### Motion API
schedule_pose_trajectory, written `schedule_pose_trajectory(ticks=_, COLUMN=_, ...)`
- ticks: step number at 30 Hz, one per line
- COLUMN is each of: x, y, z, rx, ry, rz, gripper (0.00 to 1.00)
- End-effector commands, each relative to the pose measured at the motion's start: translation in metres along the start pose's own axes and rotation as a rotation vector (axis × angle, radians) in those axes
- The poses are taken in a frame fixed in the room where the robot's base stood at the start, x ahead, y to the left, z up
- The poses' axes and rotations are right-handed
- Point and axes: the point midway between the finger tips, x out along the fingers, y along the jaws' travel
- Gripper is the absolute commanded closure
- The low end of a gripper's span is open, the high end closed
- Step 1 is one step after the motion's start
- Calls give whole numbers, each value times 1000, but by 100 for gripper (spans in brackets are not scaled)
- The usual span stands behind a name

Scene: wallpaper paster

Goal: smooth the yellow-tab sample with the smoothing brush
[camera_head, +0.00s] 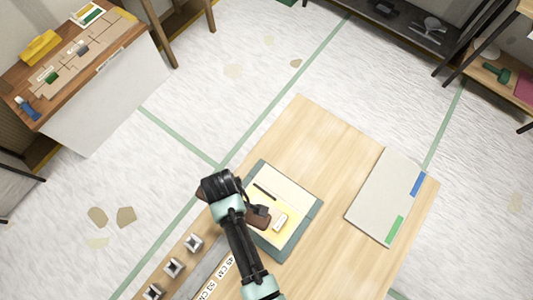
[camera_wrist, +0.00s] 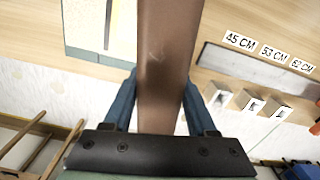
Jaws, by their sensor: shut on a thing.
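My gripper (camera_head: 258,210) is over the left part of the light wood table. In the wrist view its blue fingers (camera_wrist: 160,108) are shut on a long, smooth brown piece (camera_wrist: 163,60), which appears to be the smoothing brush.
Several metal blocks (camera_head: 193,243) and a ruler strip (camera_wrist: 240,68) with size labels are on the near-left side. The table between mat and board is clear.

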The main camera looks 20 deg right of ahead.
Motion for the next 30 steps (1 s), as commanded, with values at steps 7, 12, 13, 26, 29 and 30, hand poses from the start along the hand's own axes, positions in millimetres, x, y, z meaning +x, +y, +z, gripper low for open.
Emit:
schedule_pose_trajectory(ticks=7, x=-1, y=9, z=1, rx=24, ry=1, rz=4, gripper=100)
schedule_pose_trajectory(ticks=12, x=-6, y=37, z=6, rx=120, ry=1, rz=6, gripper=100)
schedule_pose_trajectory(ticks=13, x=-7, y=41, z=7, rx=135, ry=1, rz=6, gripper=100)
schedule_pose_trajectory(ticks=26, x=-13, y=52, z=10, rx=181, ry=1, rz=1, gripper=100)
schedule_pose_trajectory(ticks=29, x=-15, y=51, z=10, rx=181, ry=1, rz=1, gripper=100)
schedule_pose_trajectory(ticks=30, x=-16, y=51, z=10, rx=181, ry=0, rz=0, gripper=100)
